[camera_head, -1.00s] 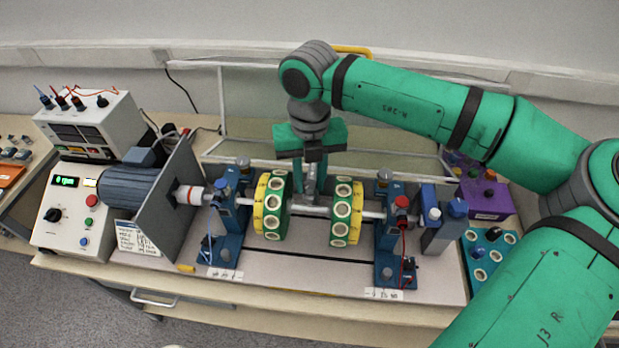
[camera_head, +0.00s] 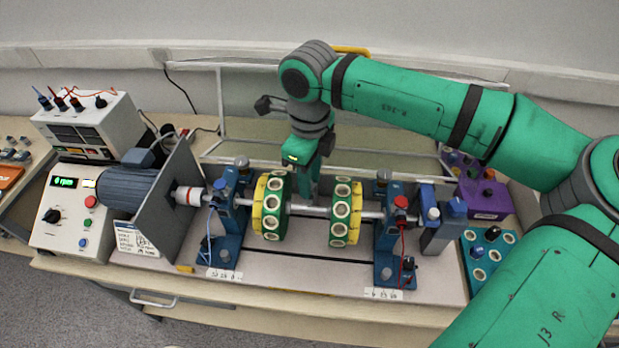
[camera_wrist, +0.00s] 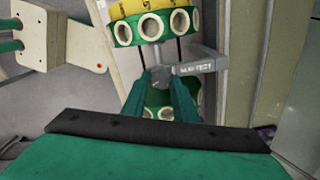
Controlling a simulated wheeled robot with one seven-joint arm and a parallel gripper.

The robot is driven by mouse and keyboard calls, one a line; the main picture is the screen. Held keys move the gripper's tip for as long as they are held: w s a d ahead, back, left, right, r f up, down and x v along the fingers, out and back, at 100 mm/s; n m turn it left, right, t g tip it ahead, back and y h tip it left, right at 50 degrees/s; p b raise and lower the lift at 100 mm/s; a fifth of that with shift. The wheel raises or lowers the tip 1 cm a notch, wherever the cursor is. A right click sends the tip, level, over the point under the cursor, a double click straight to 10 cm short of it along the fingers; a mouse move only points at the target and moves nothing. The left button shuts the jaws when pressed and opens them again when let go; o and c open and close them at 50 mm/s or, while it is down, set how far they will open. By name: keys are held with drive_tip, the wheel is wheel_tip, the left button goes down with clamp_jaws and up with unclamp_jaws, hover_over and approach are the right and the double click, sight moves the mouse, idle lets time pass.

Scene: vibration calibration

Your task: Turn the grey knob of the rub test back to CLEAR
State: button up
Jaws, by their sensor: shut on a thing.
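The grey knob (camera_wrist: 160,77) of the rub test shows in the wrist view between my fingertips. A grey plate marked RUB TEST (camera_wrist: 198,66) extends to its right. My gripper (camera_wrist: 161,84) is shut on the knob from above. In the head view my gripper (camera_head: 311,190) reaches down between the two green and yellow discs, behind the shaft. The knob is too hidden there to make out, and I cannot read a CLEAR mark in either view.
The left disc (camera_head: 271,205) and right disc (camera_head: 345,213) stand close on both sides of my fingers. The shaft (camera_head: 308,211) runs between blue bearing stands. The motor (camera_head: 130,188) and control box (camera_head: 70,215) are at left. A purple box (camera_head: 489,200) is at right.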

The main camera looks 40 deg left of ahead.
drive_tip(key=n, duration=0.7)
drive_tip(key=shift+w+a, duration=0.1)
drive_tip(key=n, duration=0.6)
drive_tip(key=shift+n, duration=0.4)
drive_tip(key=n, duration=1.2)
drive_tip(key=shift+n, duration=0.3)
drive_tip(key=o, duration=1.1)
drive_tip(key=shift+c, duration=0.2)
wheel_tip(320, 180, up, 11)
